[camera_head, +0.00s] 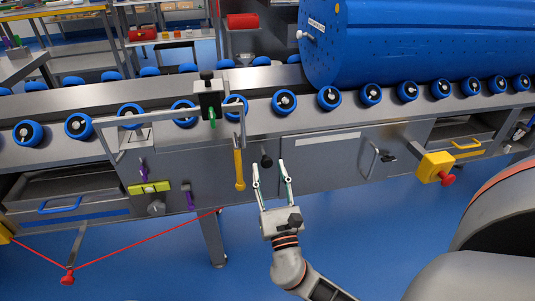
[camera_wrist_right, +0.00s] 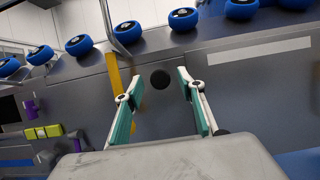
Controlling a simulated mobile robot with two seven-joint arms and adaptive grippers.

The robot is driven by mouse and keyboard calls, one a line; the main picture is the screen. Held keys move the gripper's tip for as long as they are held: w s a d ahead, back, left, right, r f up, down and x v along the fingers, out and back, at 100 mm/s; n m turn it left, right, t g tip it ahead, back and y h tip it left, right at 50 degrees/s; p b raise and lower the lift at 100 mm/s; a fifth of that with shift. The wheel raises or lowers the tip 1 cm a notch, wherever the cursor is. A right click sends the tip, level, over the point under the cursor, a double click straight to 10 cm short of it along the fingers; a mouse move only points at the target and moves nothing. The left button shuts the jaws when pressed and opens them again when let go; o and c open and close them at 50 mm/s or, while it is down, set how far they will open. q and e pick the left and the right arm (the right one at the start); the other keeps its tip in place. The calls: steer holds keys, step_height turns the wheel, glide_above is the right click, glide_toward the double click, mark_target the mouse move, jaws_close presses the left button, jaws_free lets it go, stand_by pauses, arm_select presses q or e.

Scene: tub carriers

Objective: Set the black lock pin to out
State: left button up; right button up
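The black lock pin (camera_head: 266,160) shows as a round black knob on the grey front panel of the roller conveyor, just right of a yellow lever. In the right wrist view the black knob (camera_wrist_right: 160,79) appears end-on between the fingertips. My right gripper (camera_head: 268,169) is open in front of the panel, its two fingers pointing at the knob with one on each side. In the wrist view my right gripper (camera_wrist_right: 158,78) has clear space on both sides of the knob. I cannot tell how far the knob stands out. My left gripper is not in view.
The yellow lever (camera_head: 239,169) hangs close to the left finger. A grey handle (camera_head: 371,162) and a yellow box with a red button (camera_head: 436,167) are to the right. A large blue drum (camera_head: 415,40) lies on the rollers above. Blue floor is open below.

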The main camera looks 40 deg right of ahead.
steer(key=shift+v, duration=2.35)
